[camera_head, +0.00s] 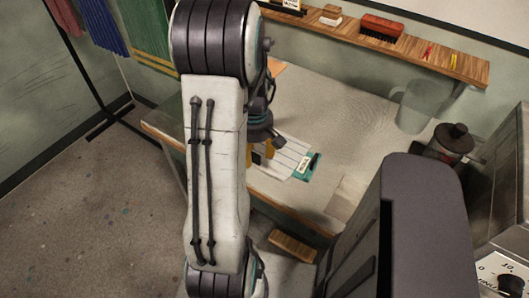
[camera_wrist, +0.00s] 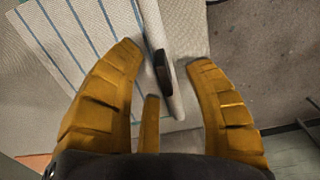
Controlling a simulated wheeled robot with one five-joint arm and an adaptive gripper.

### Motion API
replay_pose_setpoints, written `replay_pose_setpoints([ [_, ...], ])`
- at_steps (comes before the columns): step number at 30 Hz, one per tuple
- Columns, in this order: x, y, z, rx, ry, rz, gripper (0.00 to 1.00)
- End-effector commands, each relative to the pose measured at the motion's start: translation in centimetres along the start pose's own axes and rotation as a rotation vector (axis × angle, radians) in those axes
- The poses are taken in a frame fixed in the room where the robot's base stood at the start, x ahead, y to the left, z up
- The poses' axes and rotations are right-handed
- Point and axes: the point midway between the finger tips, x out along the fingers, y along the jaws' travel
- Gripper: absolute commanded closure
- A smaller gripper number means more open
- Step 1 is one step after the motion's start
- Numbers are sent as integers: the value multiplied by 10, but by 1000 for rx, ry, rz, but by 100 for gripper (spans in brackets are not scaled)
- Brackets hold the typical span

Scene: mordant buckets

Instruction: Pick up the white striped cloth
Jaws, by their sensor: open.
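The white striped cloth (camera_head: 290,152) lies on the pale worktop, close to its front edge. In the wrist view it shows as white fabric with thin blue stripes (camera_wrist: 75,35) at the upper left. My gripper (camera_head: 262,155) is at the cloth's left side, partly hidden by my arm. In the wrist view my gripper (camera_wrist: 165,58) has its yellow fingers spread. A small black piece (camera_wrist: 162,72) and a pale folded edge show between the fingers. No grip on the cloth is visible, and I cannot tell whether the fingers touch it.
A teal item (camera_head: 307,171) with a label and a black part lies by the cloth. Open floor (camera_head: 80,215) lies left.

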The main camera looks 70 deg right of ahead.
Motion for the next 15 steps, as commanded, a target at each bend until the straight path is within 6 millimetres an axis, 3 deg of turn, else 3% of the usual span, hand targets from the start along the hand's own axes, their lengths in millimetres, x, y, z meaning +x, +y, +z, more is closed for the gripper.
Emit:
replay_pose_setpoints([
  [15,0,0,0,0,0,0,96],
])
